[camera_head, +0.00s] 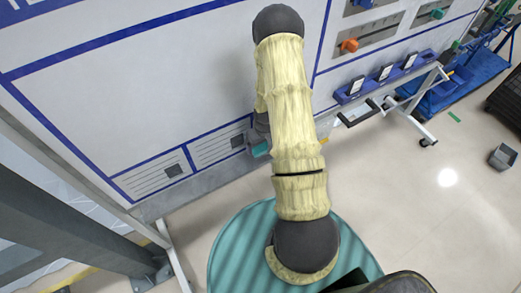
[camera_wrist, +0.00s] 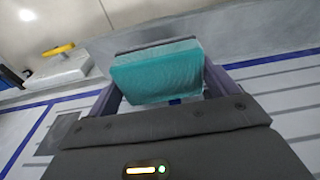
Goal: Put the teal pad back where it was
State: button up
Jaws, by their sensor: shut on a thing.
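The teal pad (camera_wrist: 157,76) is a flat block with a greyish layer along its far edge. In the wrist view it sits between the two dark fingers of my gripper (camera_wrist: 160,82), which is shut on it. In the head view a small teal part of the pad (camera_head: 260,149) shows at the end of my gripper (camera_head: 257,143). Most of the gripper is hidden behind my arm there. The pad is close to the lower part of the white panel wall (camera_head: 160,95). I cannot tell whether it touches the wall. The spot where the pad was before cannot be made out.
Vent grilles (camera_head: 150,177) mark the wall's lower edge. A yellow handle (camera_wrist: 58,49) on a pale block stands left of the pad in the wrist view. A blue holder rail (camera_head: 385,77), a black-gripped bar (camera_head: 360,113) and a blue trolley (camera_head: 465,80) are at right. Floor is open at lower right.

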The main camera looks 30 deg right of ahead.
aim_at(261, 150)
notch_tip(261, 150, down, 4)
jog(key=b, duration=0.3)
jog(key=shift+d+f, duration=0.1)
jog(key=shift+f, duration=0.1)
jog(key=shift+w+f, duration=0.1)
jog(key=shift+f, duration=0.2)
jog(key=shift+w, duration=0.15)
jog(key=shift+w, duration=0.1)
jog(key=o, duration=0.7)
jog(key=shift+a, duration=0.2)
jog(key=shift+r, duration=0.1)
